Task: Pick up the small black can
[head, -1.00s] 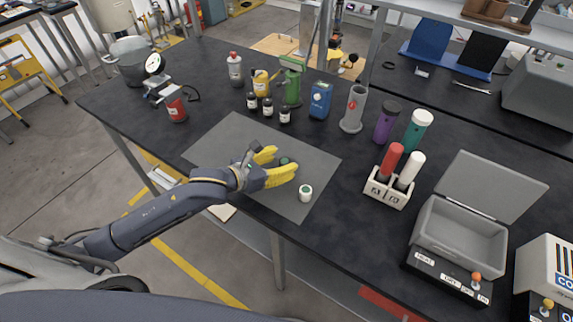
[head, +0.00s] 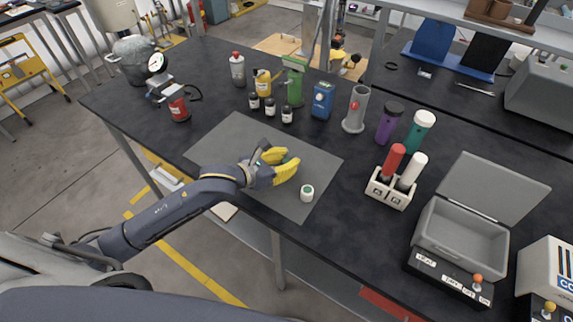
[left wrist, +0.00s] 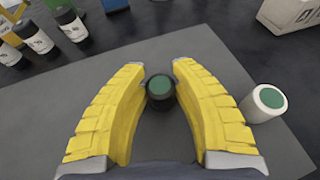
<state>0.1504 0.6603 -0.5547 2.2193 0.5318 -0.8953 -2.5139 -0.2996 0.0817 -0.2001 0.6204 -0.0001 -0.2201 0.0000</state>
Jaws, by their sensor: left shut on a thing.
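The small black can (left wrist: 161,98) has a green top and stands between the yellow fingers of my left gripper (left wrist: 159,72) in the left wrist view. The gripper is shut on it, with a fingertip on each side. In the head view, my left gripper (head: 289,163) is low over the grey mat (head: 238,131), and its fingers hide most of the can. I cannot tell whether the can touches the mat. My right gripper is not in view.
A white can (head: 307,193) with a green top stands on the mat, right of my left gripper. Several black-and-white bottles (head: 270,107) stand behind the mat. A white holder (head: 390,190) with red and white cylinders and a grey open box (head: 462,236) are at right.

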